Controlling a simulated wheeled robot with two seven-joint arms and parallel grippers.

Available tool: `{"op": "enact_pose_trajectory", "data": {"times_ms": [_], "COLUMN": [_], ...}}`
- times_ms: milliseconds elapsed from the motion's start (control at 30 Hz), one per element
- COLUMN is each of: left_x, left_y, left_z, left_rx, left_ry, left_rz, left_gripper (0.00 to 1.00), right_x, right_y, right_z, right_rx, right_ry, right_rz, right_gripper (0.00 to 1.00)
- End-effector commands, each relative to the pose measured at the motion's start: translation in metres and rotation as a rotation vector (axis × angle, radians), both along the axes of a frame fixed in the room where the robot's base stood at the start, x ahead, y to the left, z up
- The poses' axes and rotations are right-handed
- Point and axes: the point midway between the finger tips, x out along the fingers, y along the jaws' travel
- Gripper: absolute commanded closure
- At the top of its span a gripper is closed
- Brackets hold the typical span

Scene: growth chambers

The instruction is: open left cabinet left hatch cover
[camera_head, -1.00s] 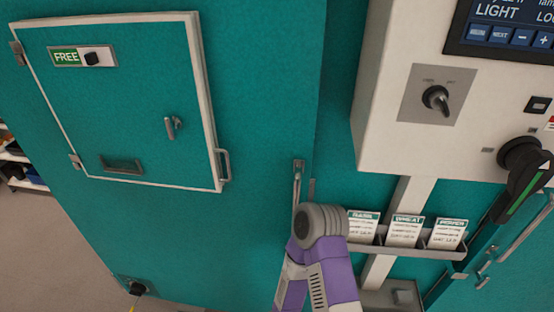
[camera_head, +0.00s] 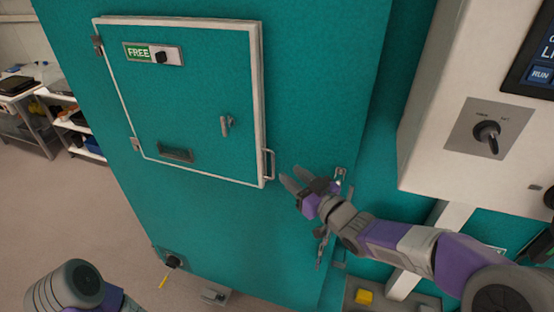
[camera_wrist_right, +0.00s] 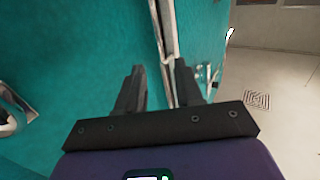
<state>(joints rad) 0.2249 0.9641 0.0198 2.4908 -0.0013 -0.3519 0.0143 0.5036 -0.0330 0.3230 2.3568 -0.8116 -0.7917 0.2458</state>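The hatch cover (camera_head: 195,95) is a teal panel in a white frame on the teal cabinet (camera_head: 320,70). It looks closed. It has a green FREE sign (camera_head: 138,52) with a black knob (camera_head: 161,57), a small metal latch (camera_head: 226,125) and a recessed slot (camera_head: 176,153). A metal bar handle (camera_head: 270,165) is at its lower right edge. My right gripper (camera_head: 291,178) is open and empty, just right of and below the handle, apart from it. In the right wrist view its fingers (camera_wrist_right: 158,82) are spread before a pale vertical edge. My left gripper is out of view.
A white control box (camera_head: 445,120) with a rotary switch (camera_head: 487,132) stands out on the right. A metal door latch (camera_head: 338,178) is beside my right gripper. Shelves (camera_head: 70,120) stand at far left. The floor (camera_head: 70,210) left of the cabinet is clear.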

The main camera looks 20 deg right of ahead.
Motion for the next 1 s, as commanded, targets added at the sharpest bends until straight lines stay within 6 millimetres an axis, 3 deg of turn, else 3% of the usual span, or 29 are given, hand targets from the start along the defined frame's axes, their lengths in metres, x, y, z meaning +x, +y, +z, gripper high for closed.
{"op": "enact_pose_trajectory", "data": {"times_ms": [500,867,1000], "left_x": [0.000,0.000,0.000], "left_y": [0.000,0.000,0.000], "left_z": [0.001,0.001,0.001], "left_rx": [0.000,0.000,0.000], "left_ry": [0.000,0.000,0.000], "left_rz": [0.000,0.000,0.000], "left_gripper": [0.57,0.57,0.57], "right_x": [0.061,0.067,0.067], "right_y": [0.026,0.028,0.028], "right_z": [0.001,0.000,0.000], "right_rx": [0.000,-0.001,-0.001], "right_ry": [-0.002,-0.001,-0.001], "right_rz": [0.002,0.000,0.000], "right_gripper": [0.64,0.64,0.82]}}
